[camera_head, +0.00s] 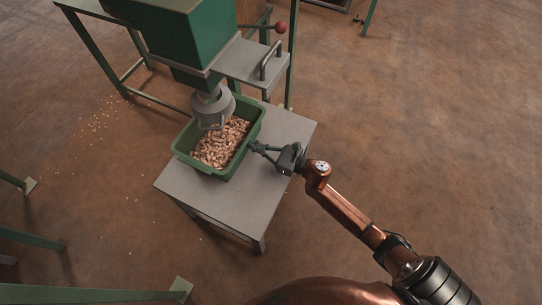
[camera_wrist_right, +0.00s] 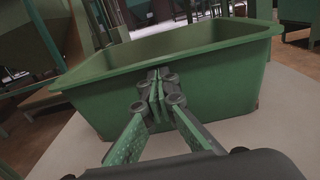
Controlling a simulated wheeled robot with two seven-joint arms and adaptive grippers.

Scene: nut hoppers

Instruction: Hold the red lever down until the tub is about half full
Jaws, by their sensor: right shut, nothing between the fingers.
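The green tub (camera_head: 178,151) sits on the grey table under the hopper's grey spout (camera_head: 211,106). Nuts (camera_head: 222,147) lie in it in a broad heap, with some of its inner wall showing above them. The red lever (camera_head: 281,27) is a red knob on a rod at the hopper's right side, well above and behind the tub. My right gripper (camera_head: 254,147) is shut and empty, its fingertips at the tub's right wall. In the right wrist view the tub's outer wall (camera_wrist_right: 220,88) fills the middle, with the shut fingers (camera_wrist_right: 158,95) close in front. My left gripper is not in view.
The green hopper (camera_head: 170,35) stands over the grey table (camera_head: 215,203). A grey shelf with a dark handle (camera_head: 270,60) juts out beside it. Spilled nuts (camera_head: 98,122) lie on the floor at left. Open floor lies to the right.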

